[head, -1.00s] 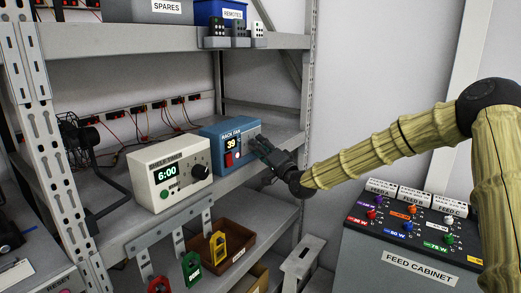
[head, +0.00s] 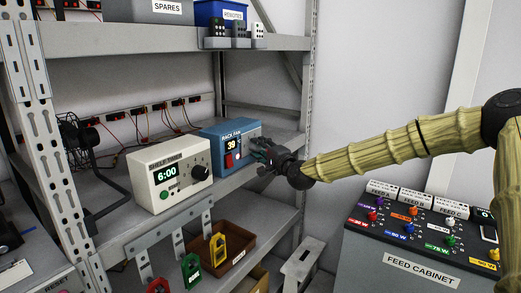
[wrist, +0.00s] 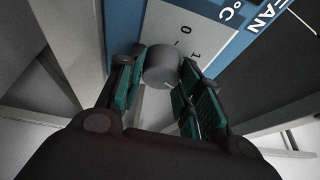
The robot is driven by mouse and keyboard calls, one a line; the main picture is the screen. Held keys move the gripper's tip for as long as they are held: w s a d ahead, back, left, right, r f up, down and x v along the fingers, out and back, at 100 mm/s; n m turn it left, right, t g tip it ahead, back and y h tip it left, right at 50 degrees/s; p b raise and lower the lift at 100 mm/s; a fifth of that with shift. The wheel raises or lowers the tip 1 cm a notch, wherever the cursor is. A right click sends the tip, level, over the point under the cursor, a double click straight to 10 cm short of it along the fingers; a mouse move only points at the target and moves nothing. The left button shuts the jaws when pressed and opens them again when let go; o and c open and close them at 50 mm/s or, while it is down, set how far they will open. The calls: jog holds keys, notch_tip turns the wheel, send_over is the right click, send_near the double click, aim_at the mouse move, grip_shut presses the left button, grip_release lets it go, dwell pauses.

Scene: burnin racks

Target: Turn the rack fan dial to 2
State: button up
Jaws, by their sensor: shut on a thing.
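The blue rack fan box (head: 222,134) stands on the middle shelf, with a display reading 39 and a red switch (head: 229,160). Its grey round dial (wrist: 161,64) shows in the wrist view on a pale plate, with the marks 0 and 1 visible above it. Any other marks are hidden or out of view. My gripper (head: 263,154) is at the right end of the box front and hides the dial in the head view. In the wrist view, my gripper's green-padded fingers (wrist: 161,80) are shut on the dial, one on each side.
A cream shelf timer (head: 168,173) reading 6:00 stands left of the fan box. A feed cabinet (head: 421,262) with several coloured knobs is at the lower right. The upper shelf (head: 150,40) runs above; a brown bin (head: 240,240) sits below.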

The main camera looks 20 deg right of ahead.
jog(key=shift+r, duration=0.1)
jog(key=o, duration=1)
jog(key=shift+d, duration=0.1)
jog(key=v, duration=1.2)
